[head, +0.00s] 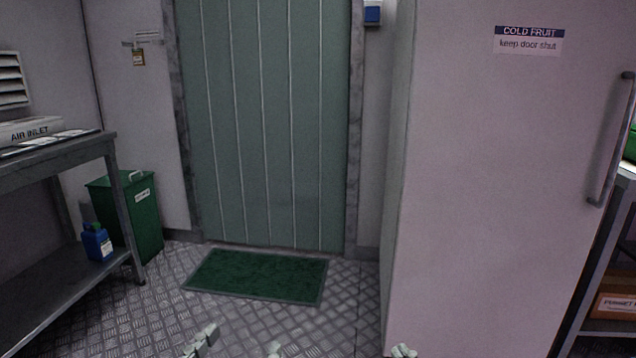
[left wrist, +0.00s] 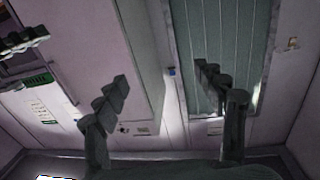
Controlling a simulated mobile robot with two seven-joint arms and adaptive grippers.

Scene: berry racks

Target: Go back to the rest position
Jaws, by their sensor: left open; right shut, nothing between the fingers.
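My left gripper (head: 237,346) shows only as pale fingertips at the bottom edge of the head view, well apart. In the left wrist view its two dark fingers (left wrist: 160,80) stand wide apart with nothing between them, so it is open and empty. My right gripper (head: 403,351) shows only as a small pale tip at the bottom edge, in front of the lower left corner of the cold fruit cabinet. It is shut and holds nothing. Most of both grippers and the arms are out of the head view.
The tall cold fruit cabinet (head: 480,180) stands closed at right. A green door (head: 270,120) with a green mat (head: 258,276) is ahead. A grey bench (head: 62,155), green bin (head: 130,215) and blue bottle (head: 97,245) are at left. Tread-plate floor (head: 160,310) between is clear.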

